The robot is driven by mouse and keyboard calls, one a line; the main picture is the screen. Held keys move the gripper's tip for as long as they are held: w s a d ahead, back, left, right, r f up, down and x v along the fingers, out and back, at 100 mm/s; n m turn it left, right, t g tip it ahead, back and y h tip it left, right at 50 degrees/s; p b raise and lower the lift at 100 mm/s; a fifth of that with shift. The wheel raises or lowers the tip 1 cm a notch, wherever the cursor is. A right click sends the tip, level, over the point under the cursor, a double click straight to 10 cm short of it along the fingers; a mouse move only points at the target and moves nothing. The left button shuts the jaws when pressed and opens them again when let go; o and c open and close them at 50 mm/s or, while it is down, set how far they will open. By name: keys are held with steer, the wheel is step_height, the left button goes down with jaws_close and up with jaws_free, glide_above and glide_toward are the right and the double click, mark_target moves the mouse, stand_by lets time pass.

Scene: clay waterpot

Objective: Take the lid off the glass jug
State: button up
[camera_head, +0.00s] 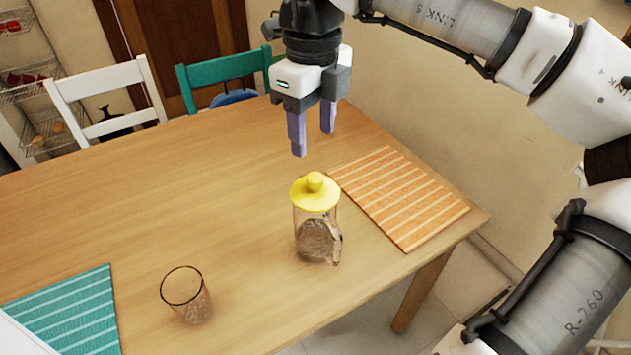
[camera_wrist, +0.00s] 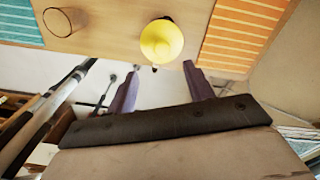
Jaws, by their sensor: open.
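The glass jug (camera_head: 316,240) stands upright on the wooden table, with a handle at its lower right. Its yellow lid (camera_head: 315,193) with a round knob sits on top of the jug. The lid also shows from above in the wrist view (camera_wrist: 161,42), where it hides most of the jug. My gripper (camera_head: 313,143) is open and empty, with its purple fingers pointing down. It appears above the lid in the head view, apart from it. In the wrist view my gripper (camera_wrist: 160,88) has its two fingertips spread below the lid.
An orange striped placemat (camera_head: 398,197) lies right of the jug, near the table's right edge. An empty drinking glass (camera_head: 187,294) and a teal striped placemat (camera_head: 72,314) are at left. A white chair (camera_head: 108,98) and a green chair (camera_head: 222,72) stand behind. The table's middle is clear.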

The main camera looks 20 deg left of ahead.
glide_above(315, 177)
step_height(315, 177, down, 5)
steer(key=shift+s+a, duration=0.1)
steer(key=shift+s, duration=0.05)
steer(key=shift+w+f+p, duration=0.2)
steer(key=shift+f+p, duration=0.4)
steer(key=shift+f, duration=2.1)
steer(key=c, duration=1.1)
steer(key=shift+o, duration=0.2)
steer(key=shift+r, duration=0.1)
step_height(315, 177, up, 20)
steer(key=shift+b, duration=0.35)
